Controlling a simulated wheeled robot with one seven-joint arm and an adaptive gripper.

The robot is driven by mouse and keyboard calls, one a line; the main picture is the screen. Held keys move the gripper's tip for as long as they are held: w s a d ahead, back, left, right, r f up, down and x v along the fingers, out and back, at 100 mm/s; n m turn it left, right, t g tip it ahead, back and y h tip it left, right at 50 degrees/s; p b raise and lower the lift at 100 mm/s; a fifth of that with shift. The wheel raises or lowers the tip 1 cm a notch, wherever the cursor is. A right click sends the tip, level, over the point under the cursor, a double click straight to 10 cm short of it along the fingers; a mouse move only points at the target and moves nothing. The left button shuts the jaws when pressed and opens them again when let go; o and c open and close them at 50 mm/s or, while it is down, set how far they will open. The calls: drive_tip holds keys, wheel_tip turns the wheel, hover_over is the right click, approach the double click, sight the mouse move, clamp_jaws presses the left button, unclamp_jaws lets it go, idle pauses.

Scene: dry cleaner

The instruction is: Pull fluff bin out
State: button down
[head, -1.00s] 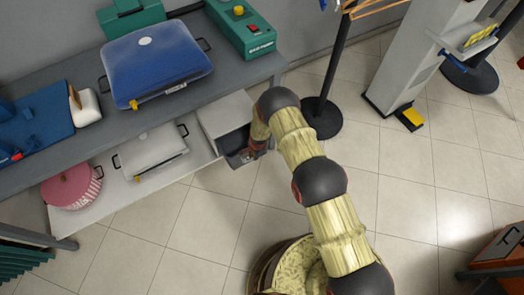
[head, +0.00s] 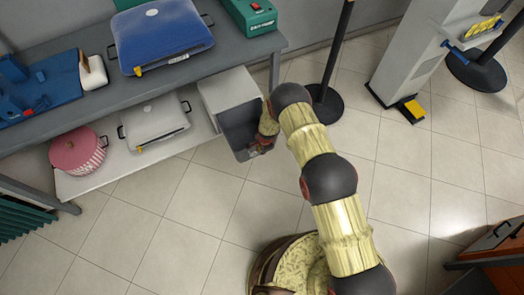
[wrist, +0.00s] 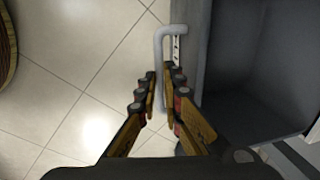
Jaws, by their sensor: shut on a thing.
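The fluff bin (head: 240,128) is a dark grey drawer standing partly out of a light grey housing (head: 228,88) on the lower shelf. In the wrist view its open inside (wrist: 265,65) looks empty. A pale bar handle (wrist: 160,65) runs along its front. My gripper (wrist: 160,92) is shut on this handle, with one finger on each side. In the head view my gripper (head: 263,143) is at the bin's front right, partly hidden by my arm.
A worktable (head: 85,110) carries a blue case (head: 160,38) and a green box (head: 250,14). A white case (head: 155,120) and a pink basket (head: 77,150) sit on the lower shelf. Floor before the bin is clear.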

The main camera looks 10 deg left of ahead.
drive_tip(key=c, duration=2.2)
unclamp_jaws()
wheel_tip(320, 180, up, 12)
drive_tip(key=s+d, duration=0.1)
drive_tip(key=shift+s+f, duration=0.15)
drive_tip(key=shift+s, duration=0.25)
drive_tip(key=shift+d, duration=0.1)
